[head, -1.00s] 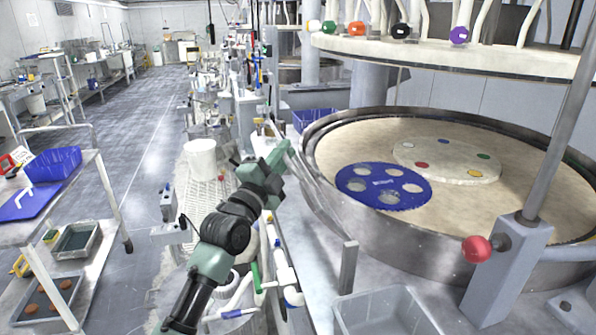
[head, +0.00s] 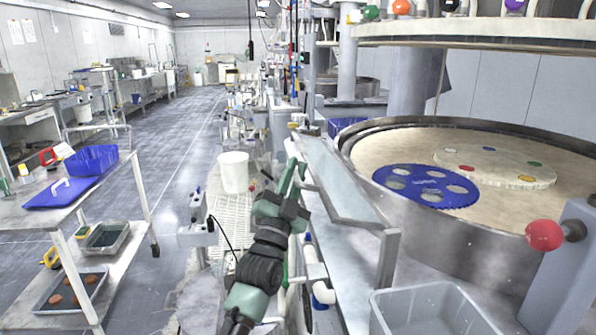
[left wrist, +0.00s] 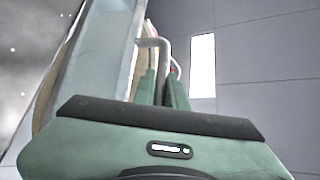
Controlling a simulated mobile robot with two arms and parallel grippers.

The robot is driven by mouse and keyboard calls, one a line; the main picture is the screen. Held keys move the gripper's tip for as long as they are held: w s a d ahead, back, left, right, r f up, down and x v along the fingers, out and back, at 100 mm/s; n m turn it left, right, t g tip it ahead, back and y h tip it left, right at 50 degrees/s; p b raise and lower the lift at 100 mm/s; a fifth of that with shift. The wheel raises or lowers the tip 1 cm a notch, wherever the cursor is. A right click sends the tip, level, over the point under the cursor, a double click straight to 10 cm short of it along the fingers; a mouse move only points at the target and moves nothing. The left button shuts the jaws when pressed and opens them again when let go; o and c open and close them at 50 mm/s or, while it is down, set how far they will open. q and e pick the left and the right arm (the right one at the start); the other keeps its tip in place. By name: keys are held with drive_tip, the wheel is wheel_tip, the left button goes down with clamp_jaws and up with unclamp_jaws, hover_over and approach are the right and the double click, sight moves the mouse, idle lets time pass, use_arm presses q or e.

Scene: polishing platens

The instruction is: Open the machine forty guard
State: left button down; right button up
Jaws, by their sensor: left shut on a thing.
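The guard (head: 342,185) is a long grey metal panel along the near left side of the round polishing platen (head: 440,220). It leans outward from the platen rim, with its broad face showing. My left gripper (head: 291,172) is at the guard's outer left edge. In the left wrist view its green fingers (left wrist: 168,88) are shut around a pale bent handle bar (left wrist: 151,43) beside the panel (left wrist: 98,55). The exact grip is partly hidden by the gripper body. My right gripper is not in view.
A blue disc with holes (head: 425,186) and a pale round plate (head: 495,166) lie on the platen. A red knob (head: 544,235) and a grey bin (head: 435,310) are at front right. A white bucket (head: 234,172) stands left of my arm. The left aisle is clear.

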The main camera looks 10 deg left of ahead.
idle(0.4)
use_arm(q)
drive_tip(key=c, duration=1.5)
unclamp_jaws()
drive_tip(key=shift+o, duration=0.2)
drive_tip(key=v, duration=0.7)
drive_tip(key=shift+s+f, duration=0.25)
drive_tip(key=shift+f, duration=0.15)
drive_tip(key=shift+a, duration=0.1)
drive_tip(key=shift+s+f, duration=0.1)
drive_tip(key=shift+s+d+f+b, duration=0.1)
drive_tip(key=shift+s+f+b, duration=0.1)
drive_tip(key=shift+s+f, duration=0.9)
drive_tip(key=shift+s+d+f+b, duration=0.15)
drive_tip(key=shift+s+f, duration=1)
drive_tip(key=v, duration=0.2)
drive_tip(key=shift+s+f+b, duration=0.2)
drive_tip(key=shift+f+b, duration=0.05)
drive_tip(key=shift+b, duration=0.1)
